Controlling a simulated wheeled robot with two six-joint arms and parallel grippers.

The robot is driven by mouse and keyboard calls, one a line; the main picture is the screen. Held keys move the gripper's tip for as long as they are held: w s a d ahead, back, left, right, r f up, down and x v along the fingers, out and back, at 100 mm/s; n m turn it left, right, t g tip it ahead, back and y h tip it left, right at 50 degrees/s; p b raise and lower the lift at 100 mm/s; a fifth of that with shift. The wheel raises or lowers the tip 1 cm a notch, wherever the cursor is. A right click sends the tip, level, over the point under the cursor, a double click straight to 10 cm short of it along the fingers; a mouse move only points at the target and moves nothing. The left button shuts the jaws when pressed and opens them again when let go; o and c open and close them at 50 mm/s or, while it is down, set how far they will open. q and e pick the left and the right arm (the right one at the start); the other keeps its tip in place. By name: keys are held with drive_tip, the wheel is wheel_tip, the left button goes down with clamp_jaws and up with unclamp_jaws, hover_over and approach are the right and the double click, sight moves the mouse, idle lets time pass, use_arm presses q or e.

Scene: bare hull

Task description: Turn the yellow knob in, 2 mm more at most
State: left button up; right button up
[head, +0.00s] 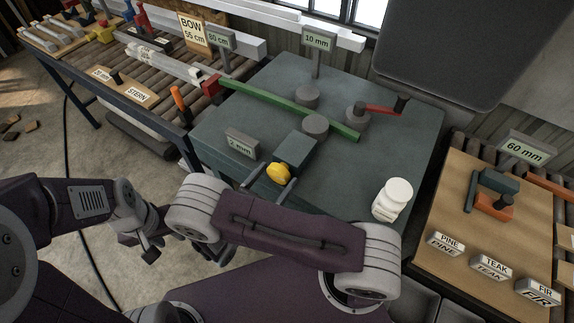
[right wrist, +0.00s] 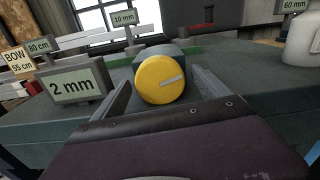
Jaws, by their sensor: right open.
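The yellow knob (head: 279,174) is round and sits on the front of a dark grey-green block (head: 295,149) on the bench. In the right wrist view the yellow knob (right wrist: 160,79) faces me, with a pale mark slanting slightly up to the right. My right gripper (head: 269,184) is open, its fingers pointing at the knob. In the wrist view one finger shows on each side of the knob with a gap; I cannot tell whether the tips reach past its face. My left gripper (head: 148,248) hangs low over the floor, its jaws unclear.
A "2 mm" sign (head: 241,144) stands left of the knob block, close to my right gripper. A green bar (head: 290,108) crosses the bench behind, by grey round posts (head: 315,126) and a red-handled lever (head: 380,109). A white bottle (head: 393,198) stands at the right.

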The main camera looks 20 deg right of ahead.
drive_tip(key=shift+w+d, duration=0.4)
drive_tip(key=shift+d, duration=0.05)
drive_tip(key=shift+s+a+r, duration=0.1)
drive_tip(key=shift+s+a, duration=0.05)
drive_tip(key=shift+a, duration=0.05)
drive_tip(key=shift+s+a+r, duration=0.1)
drive_tip(key=shift+s+a, duration=0.1)
drive_tip(key=c, duration=1.4)
